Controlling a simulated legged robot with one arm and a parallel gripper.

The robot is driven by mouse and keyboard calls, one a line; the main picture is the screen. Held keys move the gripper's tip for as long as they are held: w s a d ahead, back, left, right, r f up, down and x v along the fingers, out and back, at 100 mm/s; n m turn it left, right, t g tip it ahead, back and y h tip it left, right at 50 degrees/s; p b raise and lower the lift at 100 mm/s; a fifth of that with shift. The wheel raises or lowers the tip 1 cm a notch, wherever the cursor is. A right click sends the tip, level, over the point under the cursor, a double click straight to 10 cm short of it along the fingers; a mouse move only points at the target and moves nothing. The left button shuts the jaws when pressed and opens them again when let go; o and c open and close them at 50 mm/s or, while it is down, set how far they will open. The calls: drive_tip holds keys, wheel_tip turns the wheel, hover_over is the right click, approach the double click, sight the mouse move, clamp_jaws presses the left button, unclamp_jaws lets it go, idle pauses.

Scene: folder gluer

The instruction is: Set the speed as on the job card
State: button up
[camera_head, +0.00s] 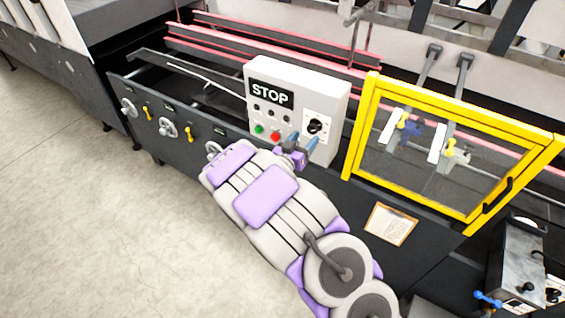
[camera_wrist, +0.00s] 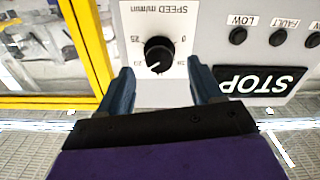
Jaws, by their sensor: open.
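The black speed knob (camera_head: 316,127) sits on a white plate at the right of the light grey control box (camera_head: 290,75). In the wrist view, which is upside down, the knob (camera_wrist: 158,54) is under the words SPEED m/min. Dial numbers around it are small; 0 and 25 seem readable, and its exact setting is unclear. My gripper (camera_head: 299,146) is open and empty in front of the box. In the wrist view its fingertips (camera_wrist: 160,68) are spread either side of the knob, apparently short of gripping it. The job card (camera_head: 389,224) is on the dark machine front; its writing is unreadable.
A STOP display (camera_head: 271,95) is on the box, with lamps and green (camera_head: 259,129) and red (camera_head: 276,136) buttons below. A yellow-framed guard (camera_head: 360,130) stands close right of the box. Handwheels (camera_head: 168,128) line the machine front at left. Floor at left is clear.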

drive_tip(key=v, duration=1.4)
drive_tip(key=shift+p, duration=0.3)
drive_tip(key=shift+w+b, duration=0.15)
drive_tip(key=shift+b, duration=0.25)
drive_tip(key=m+b, duration=0.1)
drive_tip(key=b, duration=0.2)
approach(311, 130)
drive_tip(key=x, duration=0.9)
drive_tip(key=shift+w, duration=0.1)
drive_tip(key=shift+c, duration=0.6)
drive_tip(key=c, duration=0.9)
